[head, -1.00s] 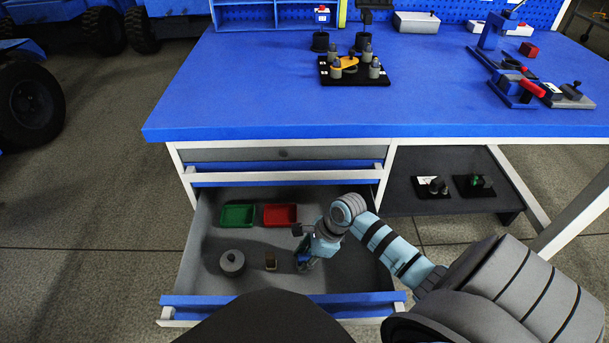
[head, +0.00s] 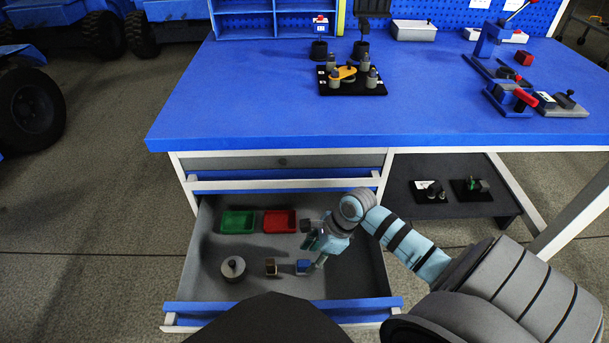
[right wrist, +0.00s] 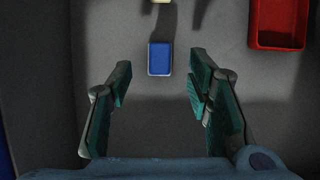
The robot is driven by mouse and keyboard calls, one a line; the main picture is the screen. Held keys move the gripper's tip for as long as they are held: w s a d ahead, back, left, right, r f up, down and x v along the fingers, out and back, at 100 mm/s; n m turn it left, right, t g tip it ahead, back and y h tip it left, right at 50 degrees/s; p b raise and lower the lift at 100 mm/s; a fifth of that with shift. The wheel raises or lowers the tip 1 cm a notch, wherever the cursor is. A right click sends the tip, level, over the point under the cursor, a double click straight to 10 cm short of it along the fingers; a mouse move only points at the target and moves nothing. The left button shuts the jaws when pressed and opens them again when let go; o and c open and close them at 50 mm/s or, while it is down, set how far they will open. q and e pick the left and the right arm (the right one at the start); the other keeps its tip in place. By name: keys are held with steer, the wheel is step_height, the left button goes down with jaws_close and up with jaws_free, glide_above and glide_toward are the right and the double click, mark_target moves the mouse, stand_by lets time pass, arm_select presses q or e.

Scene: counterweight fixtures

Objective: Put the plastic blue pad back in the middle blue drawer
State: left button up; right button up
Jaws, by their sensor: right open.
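The blue pad (head: 303,267) sits on the floor of the open drawer (head: 214,279), right of a small brown-and-grey block. In the right wrist view the small blue block-like pad (right wrist: 160,58) lies ahead of the fingertips, centred between them and touching neither. My right gripper (head: 314,251) is open and empty, just behind and right of the pad, inside the drawer. Its two fingers also show spread apart in the right wrist view (right wrist: 161,82). My left gripper is not in view.
The drawer also holds a green tray (head: 238,222), a red tray (head: 279,222), a round grey weight (head: 233,268) and the brown-and-grey block (head: 270,267). A shut drawer (head: 282,161) and the blue tabletop (head: 240,100) are above. The drawer floor's front is clear.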

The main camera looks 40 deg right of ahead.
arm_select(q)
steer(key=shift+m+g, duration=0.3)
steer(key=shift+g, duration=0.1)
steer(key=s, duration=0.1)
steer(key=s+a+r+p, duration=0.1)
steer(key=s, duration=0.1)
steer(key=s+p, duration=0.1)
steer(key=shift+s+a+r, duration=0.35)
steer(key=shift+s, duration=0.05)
arm_select(e)
steer(key=v, duration=0.7)
steer(key=shift+r, duration=0.15)
